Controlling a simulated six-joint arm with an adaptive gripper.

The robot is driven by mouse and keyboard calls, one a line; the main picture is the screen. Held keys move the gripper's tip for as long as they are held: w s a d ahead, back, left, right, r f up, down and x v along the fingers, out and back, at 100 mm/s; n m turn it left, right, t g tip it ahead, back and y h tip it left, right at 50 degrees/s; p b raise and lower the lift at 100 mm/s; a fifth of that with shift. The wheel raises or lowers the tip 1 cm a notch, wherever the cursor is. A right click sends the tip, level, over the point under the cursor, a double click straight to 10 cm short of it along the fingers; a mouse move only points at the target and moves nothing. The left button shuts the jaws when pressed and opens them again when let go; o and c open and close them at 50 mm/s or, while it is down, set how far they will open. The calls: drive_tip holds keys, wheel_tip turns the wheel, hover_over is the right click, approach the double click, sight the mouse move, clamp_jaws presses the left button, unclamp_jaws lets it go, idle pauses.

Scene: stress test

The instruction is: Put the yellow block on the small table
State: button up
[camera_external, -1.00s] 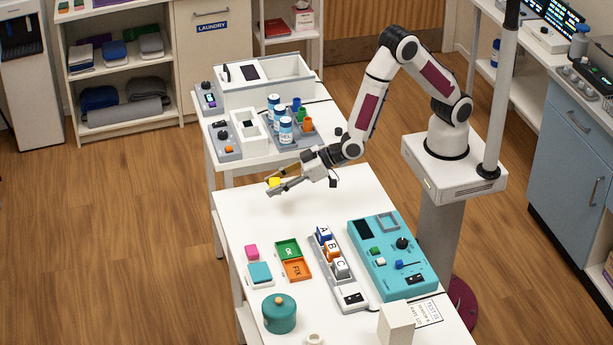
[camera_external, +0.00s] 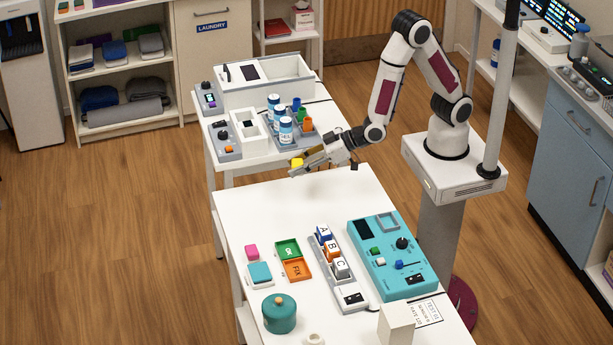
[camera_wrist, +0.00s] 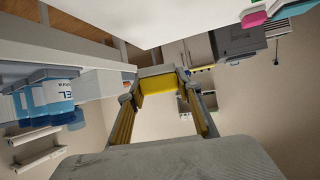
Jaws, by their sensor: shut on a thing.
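The yellow block (camera_external: 296,163) is held between the fingertips of my gripper (camera_external: 298,168), off the table surfaces. The wrist view also shows the yellow block (camera_wrist: 156,85) between the fingers of my gripper (camera_wrist: 158,84). In the external view my gripper is above the gap between the front white table (camera_external: 240,205) and the back white table (camera_external: 262,152). Which of these is the small table I cannot tell.
The back table holds blue-and-white canisters (camera_external: 286,130), coloured cups (camera_external: 303,117) and grey bins (camera_external: 270,85). The front table holds a teal console (camera_external: 385,275), lettered blocks (camera_external: 333,252), green and orange trays (camera_external: 296,270) and a teal pot (camera_external: 279,314). Its far-left part is clear.

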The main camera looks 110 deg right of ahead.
drive_tip(key=s+d+r, duration=0.3)
drive_tip(key=s+r, duration=0.1)
drive_tip(key=r, duration=0.2)
drive_tip(key=shift+s+m+h, duration=0.15)
drive_tip(key=shift+m+h, duration=0.15)
drive_tip(key=shift+r, duration=0.1)
idle(0.4)
